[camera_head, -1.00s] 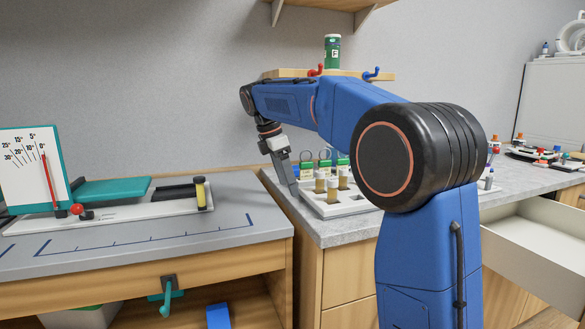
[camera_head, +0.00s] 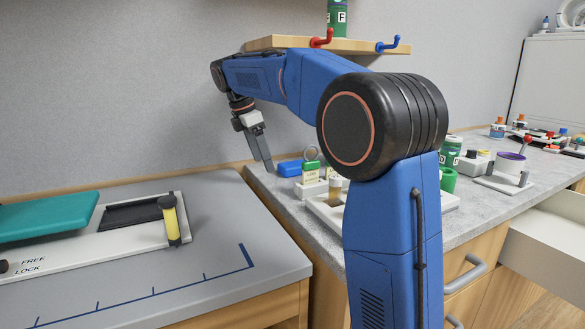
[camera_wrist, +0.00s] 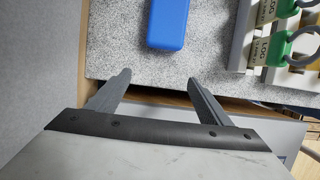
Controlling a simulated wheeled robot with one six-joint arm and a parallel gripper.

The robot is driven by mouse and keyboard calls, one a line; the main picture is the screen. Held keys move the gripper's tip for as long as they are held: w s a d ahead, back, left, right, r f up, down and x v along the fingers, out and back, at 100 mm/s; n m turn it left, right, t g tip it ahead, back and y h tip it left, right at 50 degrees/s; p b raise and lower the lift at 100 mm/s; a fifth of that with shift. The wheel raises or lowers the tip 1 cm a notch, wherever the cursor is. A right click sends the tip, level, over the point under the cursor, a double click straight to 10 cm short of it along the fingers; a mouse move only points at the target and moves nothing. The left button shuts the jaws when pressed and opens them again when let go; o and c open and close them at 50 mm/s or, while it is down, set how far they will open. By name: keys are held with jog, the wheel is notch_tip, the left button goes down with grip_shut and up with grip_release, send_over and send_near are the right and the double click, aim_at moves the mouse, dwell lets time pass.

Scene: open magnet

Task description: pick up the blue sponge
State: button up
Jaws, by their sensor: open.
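The blue sponge (camera_head: 290,168) lies on the grey speckled counter, near its back left part, just right of my gripper in the head view. In the wrist view the blue sponge (camera_wrist: 168,22) is at the top middle, ahead of the fingertips and cut off by the frame edge. My gripper (camera_wrist: 158,80) is open and empty, its two fingers spread apart. In the head view my gripper (camera_head: 268,165) points down by the counter's left edge. The sponge is apart from the fingers.
A white rack (camera_head: 325,208) with vials and padlock-like tags (camera_wrist: 283,42) stands close right of the sponge. A wooden shelf (camera_head: 310,45) with red and blue hooks hangs above. A lower grey bench (camera_head: 215,215) adjoins at left. An open drawer (camera_head: 550,240) juts out at right.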

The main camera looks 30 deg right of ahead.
aim_at(294, 164)
jog(key=d, duration=0.6)
jog(key=shift+d, duration=1.65)
jog(key=shift+x, duration=1.15)
jog(key=shift+d+f, duration=0.25)
jog(key=shift+f, duration=0.1)
jog(key=c, duration=1.1)
